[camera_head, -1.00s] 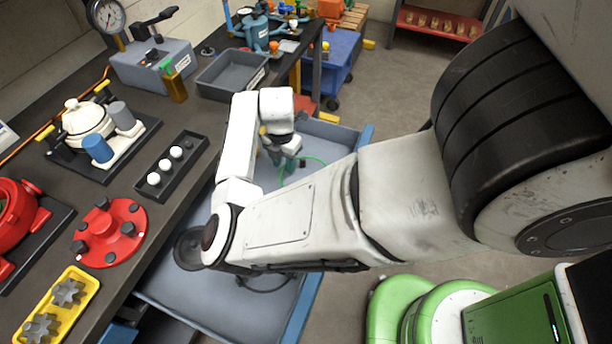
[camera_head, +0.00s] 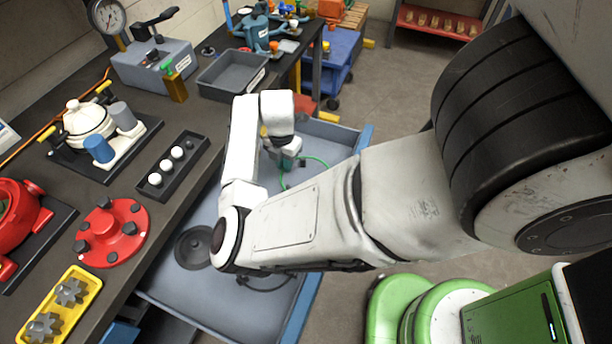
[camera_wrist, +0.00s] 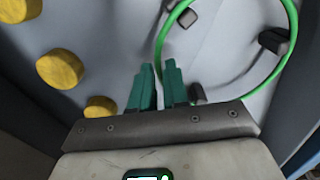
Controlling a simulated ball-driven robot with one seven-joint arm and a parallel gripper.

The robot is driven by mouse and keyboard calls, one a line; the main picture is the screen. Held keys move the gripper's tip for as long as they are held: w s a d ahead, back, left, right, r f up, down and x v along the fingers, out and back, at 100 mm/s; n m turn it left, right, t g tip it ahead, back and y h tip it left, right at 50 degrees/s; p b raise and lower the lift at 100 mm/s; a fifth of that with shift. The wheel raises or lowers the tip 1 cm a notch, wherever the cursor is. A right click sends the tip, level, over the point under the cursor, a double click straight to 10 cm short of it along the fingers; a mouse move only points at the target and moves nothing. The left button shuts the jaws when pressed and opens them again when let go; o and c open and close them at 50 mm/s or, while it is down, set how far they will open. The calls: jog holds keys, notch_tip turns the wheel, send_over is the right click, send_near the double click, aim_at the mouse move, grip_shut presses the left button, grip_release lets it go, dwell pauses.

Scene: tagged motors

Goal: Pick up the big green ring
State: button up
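The big green ring (camera_wrist: 291,59) is a thin hoop lying in the grey-blue drawer, to the right of my gripper (camera_wrist: 159,75) in the wrist view. In the head view the ring (camera_head: 322,161) shows as a thin green arc at the drawer's far end, partly hidden by my arm. My gripper (camera_head: 286,163) points down into the drawer beside the ring's left side.
Several yellow round pieces (camera_wrist: 59,69) lie left of the gripper. Dark blocks (camera_wrist: 272,41) lie at and inside the ring. The drawer's wall (camera_head: 357,146) rises close by on the right. A black disc (camera_head: 194,247) lies in the drawer's near part. The workbench is crowded.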

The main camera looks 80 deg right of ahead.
grip_shut()
jog(key=shift+r+b, duration=0.1)
jog(key=shift+b, duration=0.35)
notch_tip(320, 180, up, 3)
jog(key=shift+d+f, duration=0.1)
jog(key=s+a+r+p, duration=0.2)
jog(key=s+a+r, duration=0.5)
jog(key=s+r, duration=0.3)
jog(key=shift+s+a+r, duration=0.2)
jog(key=shift+s+r, duration=0.05)
jog(key=shift+s, duration=0.75)
jog(key=shift+w, duration=0.1)
